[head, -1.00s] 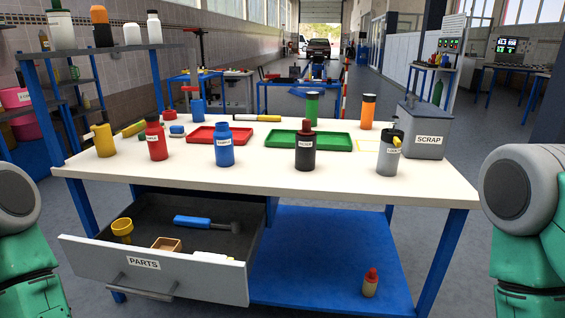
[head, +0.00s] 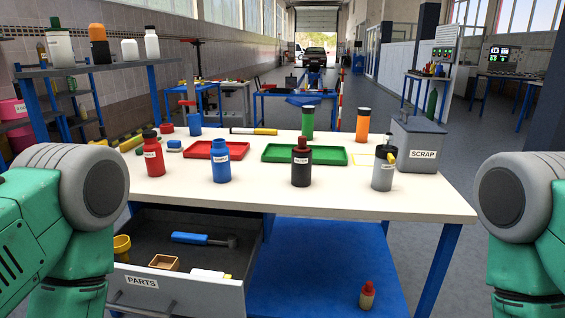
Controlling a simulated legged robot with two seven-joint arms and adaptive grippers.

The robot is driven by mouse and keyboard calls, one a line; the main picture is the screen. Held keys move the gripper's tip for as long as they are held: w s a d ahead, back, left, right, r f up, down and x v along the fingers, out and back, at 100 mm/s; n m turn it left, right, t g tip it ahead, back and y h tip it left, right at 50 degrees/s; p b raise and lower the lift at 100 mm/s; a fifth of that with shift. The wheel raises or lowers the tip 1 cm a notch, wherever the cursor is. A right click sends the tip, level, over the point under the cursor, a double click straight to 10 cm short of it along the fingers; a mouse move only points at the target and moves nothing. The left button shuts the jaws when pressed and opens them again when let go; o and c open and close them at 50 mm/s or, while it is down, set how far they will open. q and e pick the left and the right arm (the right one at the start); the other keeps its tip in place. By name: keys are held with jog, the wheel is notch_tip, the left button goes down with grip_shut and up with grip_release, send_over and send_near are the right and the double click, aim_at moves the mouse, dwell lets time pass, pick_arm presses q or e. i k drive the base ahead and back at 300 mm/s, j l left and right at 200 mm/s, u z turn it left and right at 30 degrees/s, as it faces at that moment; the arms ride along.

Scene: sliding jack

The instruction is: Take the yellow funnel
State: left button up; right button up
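The yellow funnel (head: 122,246) stands in the open drawer labelled PARTS (head: 205,290), near its left side. My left arm partly covers that side of the drawer in the head view. Only green and grey links of my two arms show, at the left and right edges. Neither gripper is in view, so their state and distance from the funnel do not show.
In the drawer, a blue-handled tool (head: 203,239), a small wooden box (head: 164,262) and a white item (head: 208,274) lie to the funnel's right. The white tabletop (head: 330,198) above holds several bottles, a red tray (head: 205,150), a green tray (head: 304,154) and a SCRAP bin (head: 418,146).

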aim_at(122, 242)
jog(key=u, duration=1.2)
